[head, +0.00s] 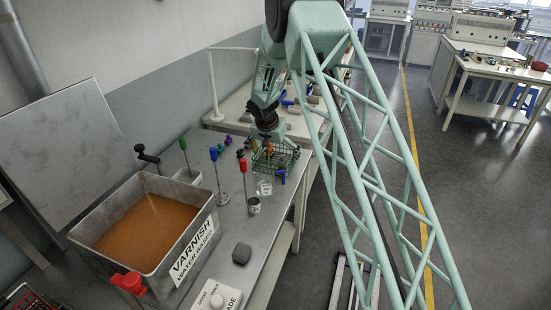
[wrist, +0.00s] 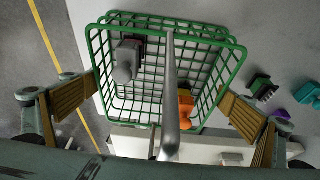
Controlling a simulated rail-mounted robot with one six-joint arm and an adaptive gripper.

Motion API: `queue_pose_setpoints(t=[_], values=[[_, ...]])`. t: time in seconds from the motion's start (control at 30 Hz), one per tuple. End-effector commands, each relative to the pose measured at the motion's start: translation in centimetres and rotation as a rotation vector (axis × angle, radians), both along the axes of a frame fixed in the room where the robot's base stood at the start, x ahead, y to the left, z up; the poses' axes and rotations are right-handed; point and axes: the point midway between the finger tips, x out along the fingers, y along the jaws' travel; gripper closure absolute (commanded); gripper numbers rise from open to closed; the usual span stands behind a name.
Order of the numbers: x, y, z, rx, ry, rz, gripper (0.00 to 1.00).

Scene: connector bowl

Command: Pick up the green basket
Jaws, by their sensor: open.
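The green basket (head: 287,161) is a wire-mesh basket on the grey bench, below my gripper (head: 267,138) in the head view. In the wrist view, the basket (wrist: 238,60) fills the middle, with a grey handle bar (wrist: 170,80) running across it. My gripper (wrist: 160,92) is open, with one brown-padded finger on each side of the basket. Whether the pads touch the rim cannot be told. Inside the basket are a grey piece (wrist: 128,60) and an orange piece (wrist: 186,105).
A small cup (head: 254,206) stands nearer.

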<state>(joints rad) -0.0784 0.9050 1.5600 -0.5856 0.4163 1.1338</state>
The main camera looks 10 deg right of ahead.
Motion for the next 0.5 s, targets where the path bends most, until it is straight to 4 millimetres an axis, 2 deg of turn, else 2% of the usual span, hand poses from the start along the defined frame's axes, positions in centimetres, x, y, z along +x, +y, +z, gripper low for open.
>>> queue_pose_setpoints(t=[0.13, 0.37, 0.5], values=[[0.0, 0.0, 0.01, 0.0, 0.0, 0.0, 0.0], [0.0, 0.01, 0.01, 0.0, 0.0, 0.0, 0.2], [0.06, 0.01, 0.1, 0.0, -0.001, 0.0, 0.2]])
